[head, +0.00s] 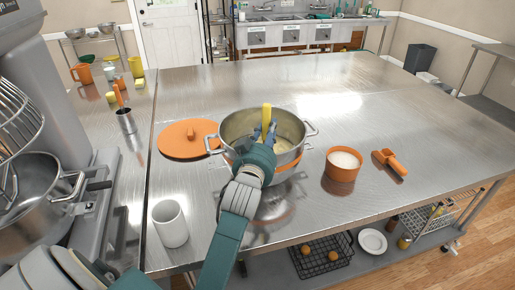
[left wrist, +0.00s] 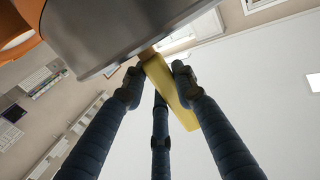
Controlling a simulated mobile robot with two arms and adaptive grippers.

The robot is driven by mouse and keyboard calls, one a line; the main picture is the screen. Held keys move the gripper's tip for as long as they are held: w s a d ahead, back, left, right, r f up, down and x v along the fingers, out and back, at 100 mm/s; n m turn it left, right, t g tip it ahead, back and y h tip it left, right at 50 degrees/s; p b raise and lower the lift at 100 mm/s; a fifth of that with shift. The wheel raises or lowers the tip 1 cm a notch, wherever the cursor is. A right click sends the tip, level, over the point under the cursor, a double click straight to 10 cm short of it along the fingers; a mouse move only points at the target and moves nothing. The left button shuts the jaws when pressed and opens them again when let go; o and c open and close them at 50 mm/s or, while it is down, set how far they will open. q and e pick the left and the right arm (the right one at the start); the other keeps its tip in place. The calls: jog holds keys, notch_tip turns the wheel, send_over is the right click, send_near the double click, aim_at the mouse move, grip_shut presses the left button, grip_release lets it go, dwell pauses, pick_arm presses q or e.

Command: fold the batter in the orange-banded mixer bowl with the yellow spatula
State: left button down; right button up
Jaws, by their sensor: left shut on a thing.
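A steel bowl (head: 232,124) with two side handles and an orange band low on its side stands on the steel table, with pale batter (head: 285,146) inside. My left gripper (head: 265,134) is at the bowl's near rim, shut on the yellow spatula (head: 267,117), which stands roughly upright. In the left wrist view, the spatula (left wrist: 180,98) shows between the fingers, beside the bowl's steel wall (left wrist: 130,30). The spatula's lower end is hidden in the head view. My right gripper is not in view.
An orange lid (head: 176,142) lies left of the bowl, and a white cup (head: 170,226) stands near the front edge. An orange-rimmed dish of white powder (head: 343,165) and an orange scoop (head: 390,163) are to the right. A stand mixer (head: 40,110) is at left.

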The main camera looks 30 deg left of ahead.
pick_arm(q)
jog(key=shift+s+d+r, duration=0.1)
jog(key=shift+s+d, duration=0.15)
jog(key=shift+d, duration=0.85)
jog(key=shift+s+d+r, duration=0.1)
jog(key=shift+s+d, duration=0.1)
jog(key=shift+d, duration=0.85)
jog(key=shift+f, duration=0.1)
jog(key=s+a+f+p, duration=0.1)
jog(key=s+a+f, duration=0.2)
jog(key=a, duration=0.5)
jog(key=shift+s+a, duration=0.15)
jog(key=shift+s, duration=0.3)
jog(key=shift+a+r+p, duration=0.1)
jog(key=shift+p, duration=0.2)
jog(key=shift+s+a+r+p, duration=0.35)
jog(key=shift+a+r+p, duration=0.35)
jog(key=shift+a+p, duration=0.1)
jog(key=shift+s+a+r+p, duration=0.3)
jog(key=shift+a+r+p, duration=0.4)
jog(key=shift+p, duration=0.05)
